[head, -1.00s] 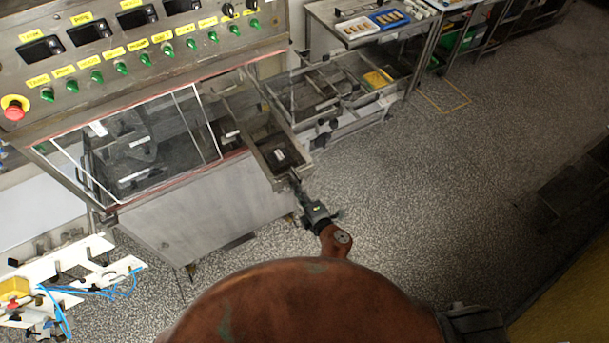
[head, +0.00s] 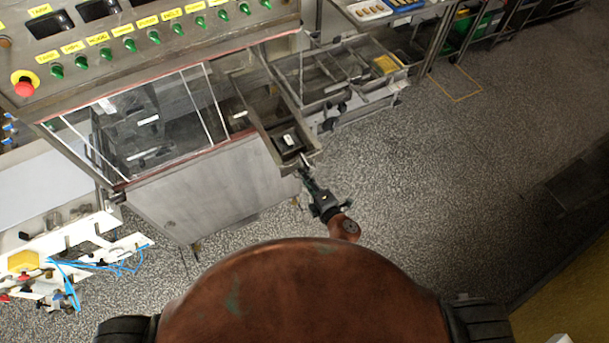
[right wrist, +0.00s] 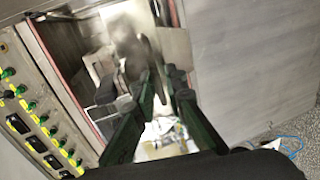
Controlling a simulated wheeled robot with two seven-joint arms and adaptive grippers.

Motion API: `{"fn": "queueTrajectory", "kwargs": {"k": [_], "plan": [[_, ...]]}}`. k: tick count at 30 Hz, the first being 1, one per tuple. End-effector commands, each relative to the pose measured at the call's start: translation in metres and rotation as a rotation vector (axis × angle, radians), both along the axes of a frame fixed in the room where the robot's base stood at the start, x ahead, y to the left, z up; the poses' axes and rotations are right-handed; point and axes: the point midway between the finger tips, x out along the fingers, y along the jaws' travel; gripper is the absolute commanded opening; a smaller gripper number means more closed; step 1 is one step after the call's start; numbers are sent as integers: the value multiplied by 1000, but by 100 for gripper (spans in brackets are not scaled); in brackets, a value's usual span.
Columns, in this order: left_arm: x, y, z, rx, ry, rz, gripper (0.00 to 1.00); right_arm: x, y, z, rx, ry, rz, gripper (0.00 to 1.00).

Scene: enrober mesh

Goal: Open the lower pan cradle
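A narrow metal trough (head: 262,118) sticks out from the right end of the enrober machine. At its near end is an open metal frame holding a dark box with a white label (head: 288,140). This may be the lower pan cradle, but I cannot tell for sure. My right gripper (head: 306,176) is at the near end of this frame, touching it or very close. In the right wrist view its two dark green fingers (right wrist: 160,78) stand apart, with a gap between them. Whether a handle lies between the tips is unclear. My left gripper is not in view.
The control panel with green knobs and a red stop button (head: 24,83) is above left, over a clear-windowed housing (head: 150,125). White fixtures with blue hoses (head: 90,265) stand at lower left. A metal rack (head: 340,75) is behind.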

Motion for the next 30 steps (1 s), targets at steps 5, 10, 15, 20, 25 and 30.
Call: {"fn": "queueTrajectory", "kwargs": {"k": [5, 10, 15, 20, 25, 30], "plan": [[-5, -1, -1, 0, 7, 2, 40, -17, -8, 3, -1, 2, 0, 12], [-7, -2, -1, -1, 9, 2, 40, -49, -23, 10, -1, 2, -1, 12], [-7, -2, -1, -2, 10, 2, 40, -80, -38, 17, -1, 3, -2, 12], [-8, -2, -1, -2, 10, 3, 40, -99, -46, 22, 0, 2, -1, 12], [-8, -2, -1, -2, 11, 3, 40, -108, -50, 25, -1, 1, -1, 12], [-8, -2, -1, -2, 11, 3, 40, -109, -51, 25, 0, 0, -1, 12]]}}
